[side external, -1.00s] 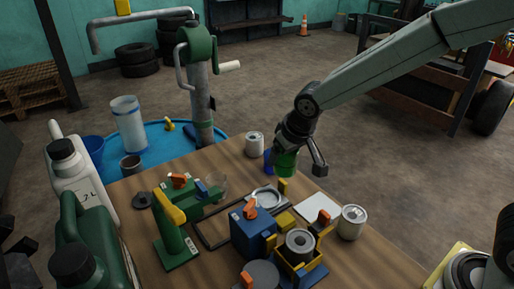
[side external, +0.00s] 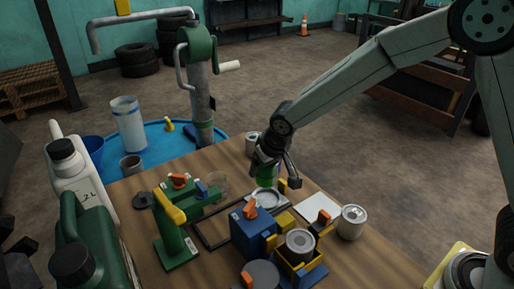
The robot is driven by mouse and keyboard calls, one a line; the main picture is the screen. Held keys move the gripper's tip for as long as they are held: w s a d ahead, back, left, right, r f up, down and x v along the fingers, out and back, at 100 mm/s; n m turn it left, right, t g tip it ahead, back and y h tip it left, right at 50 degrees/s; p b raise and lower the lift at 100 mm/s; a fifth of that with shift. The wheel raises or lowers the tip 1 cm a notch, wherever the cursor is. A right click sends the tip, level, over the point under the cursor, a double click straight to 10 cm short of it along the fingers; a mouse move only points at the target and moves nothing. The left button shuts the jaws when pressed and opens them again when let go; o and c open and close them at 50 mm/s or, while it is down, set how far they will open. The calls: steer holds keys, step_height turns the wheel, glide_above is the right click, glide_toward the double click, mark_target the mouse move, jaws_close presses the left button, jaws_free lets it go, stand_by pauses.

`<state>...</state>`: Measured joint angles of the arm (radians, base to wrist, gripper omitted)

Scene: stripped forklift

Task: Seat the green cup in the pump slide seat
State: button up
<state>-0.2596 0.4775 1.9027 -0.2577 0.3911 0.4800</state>
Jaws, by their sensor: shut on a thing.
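My gripper (side external: 277,172) is shut on the green cup (side external: 265,175), which hangs below the jaws and is partly hidden by them. The cup is just above and behind a pale round ring (side external: 265,198) at the end of a dark rail frame (side external: 209,236) on the wooden table. The ring looks like the slide seat, but I cannot tell for sure. I cannot tell whether the cup's bottom touches it.
A blue block with an orange knob (side external: 250,234) and a yellow holder with a can (side external: 300,243) stand in front. A green stand with a yellow handle (side external: 174,228) is left. Cans stand behind (side external: 251,144) and right (side external: 352,222).

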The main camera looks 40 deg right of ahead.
steer(key=shift+f, duration=0.15)
steer(key=shift+f, duration=2.5)
steer(key=shift+f, duration=0.7)
stand_by(0.7)
steer(key=o, duration=1.1)
steer(key=shift+c, duration=0.2)
steer(key=shift+r, duration=0.1)
steer(key=shift+r, duration=3.9)
